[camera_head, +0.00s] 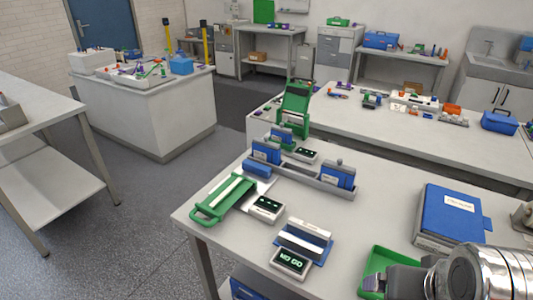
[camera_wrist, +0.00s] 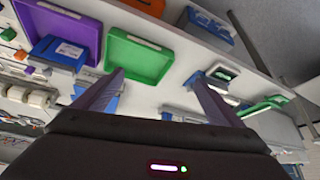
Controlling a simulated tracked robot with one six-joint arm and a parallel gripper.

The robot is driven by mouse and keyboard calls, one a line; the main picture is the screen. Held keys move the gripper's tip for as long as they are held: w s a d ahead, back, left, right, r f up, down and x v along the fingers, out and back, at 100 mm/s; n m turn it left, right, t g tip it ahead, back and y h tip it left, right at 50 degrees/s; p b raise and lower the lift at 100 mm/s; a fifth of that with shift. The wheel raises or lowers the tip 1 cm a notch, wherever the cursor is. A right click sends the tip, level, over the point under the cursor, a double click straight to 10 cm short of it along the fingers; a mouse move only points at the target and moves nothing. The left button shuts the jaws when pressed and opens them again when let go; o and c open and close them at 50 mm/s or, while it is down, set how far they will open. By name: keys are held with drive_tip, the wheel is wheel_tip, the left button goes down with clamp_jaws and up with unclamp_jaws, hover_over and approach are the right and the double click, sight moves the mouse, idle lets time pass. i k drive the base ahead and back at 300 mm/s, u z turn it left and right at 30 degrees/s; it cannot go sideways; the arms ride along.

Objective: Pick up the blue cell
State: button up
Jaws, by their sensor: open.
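Several blue blocks with white labels, which look like cells, stand upright in a long grey rack (camera_head: 301,176) on the near bench. One blue block (camera_head: 266,150) is toward the rack's left end and another blue block (camera_head: 338,176) is at its right end. I cannot tell which one is the blue cell. In the wrist view my gripper (camera_wrist: 158,76) has its two fingers wide apart, with nothing between them. It hangs over the bench near a green tray (camera_wrist: 139,57). In the head view my arm is at the lower right, well away from the rack.
A green-handled device (camera_head: 225,198) lies left of the rack. A display unit (camera_head: 291,262) reading "NO GO" is at the front edge. A blue box (camera_head: 452,215) stands at right. The bench between rack and blue box is clear.

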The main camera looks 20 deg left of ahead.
sight(264, 153)
drive_tip(key=k, duration=1)
drive_tip(key=u, duration=1.7)
drive_tip(key=i, duration=1.9)
drive_tip(key=u, duration=0.05)
